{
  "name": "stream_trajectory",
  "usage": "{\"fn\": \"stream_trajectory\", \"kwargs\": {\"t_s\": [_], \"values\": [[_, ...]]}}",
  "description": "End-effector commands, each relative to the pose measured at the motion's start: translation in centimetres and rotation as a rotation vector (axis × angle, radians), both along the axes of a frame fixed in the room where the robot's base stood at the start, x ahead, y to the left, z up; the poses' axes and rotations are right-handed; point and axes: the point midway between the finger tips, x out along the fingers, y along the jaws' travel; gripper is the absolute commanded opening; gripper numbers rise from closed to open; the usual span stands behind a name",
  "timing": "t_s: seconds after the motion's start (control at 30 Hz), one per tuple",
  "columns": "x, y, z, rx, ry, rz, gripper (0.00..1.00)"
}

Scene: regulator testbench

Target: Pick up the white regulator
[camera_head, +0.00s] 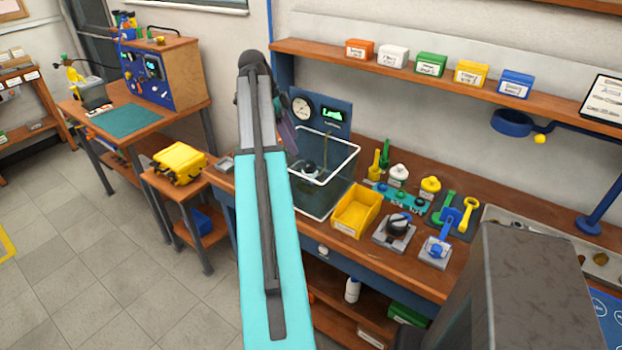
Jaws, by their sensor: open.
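The white regulator (399,174) stands upright towards the back of the wooden bench, right of the water tank. It is small, with a rounded white top. A yellow regulator (430,187) stands just right of it. My teal and grey arm rises through the middle of the picture, left of the white regulator and clearly apart from it. A dark link of mine shows just behind the arm, near the tank. My gripper's fingers cannot be made out; they seem hidden behind the arm. Nothing of mine touches the white regulator.
The tank (352,150) with a white rim stands left of the regulators. A yellow bin (356,210) and a black-knobbed fixture (397,226) stand in front. A green wrench (445,206) and a yellow wrench (467,214) lie right. A shelf (330,52) with coloured boxes hangs above.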

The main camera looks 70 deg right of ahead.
Motion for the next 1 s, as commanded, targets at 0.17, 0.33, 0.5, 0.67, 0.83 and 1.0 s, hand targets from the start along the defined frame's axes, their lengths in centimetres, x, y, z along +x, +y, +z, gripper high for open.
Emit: {"fn": "stream_trajectory", "kwargs": {"t_s": [0.17, 0.33, 0.5, 0.67, 0.83, 1.0], "values": [[-0.4, -0.1, 0.1, -0.007, 0.000, -0.021, 0.64], [-0.4, -0.1, 0.1, -0.007, -0.001, -0.019, 0.64], [-0.5, -0.1, -0.2, -0.006, 0.000, -0.018, 0.64], [-0.9, -0.3, -1.4, -0.005, 0.000, -0.017, 0.64], [-1.7, -0.5, -3.2, -0.005, 0.000, -0.018, 0.64], [-2.4, -0.8, -5.0, -0.005, 0.000, -0.018, 0.64]]}}
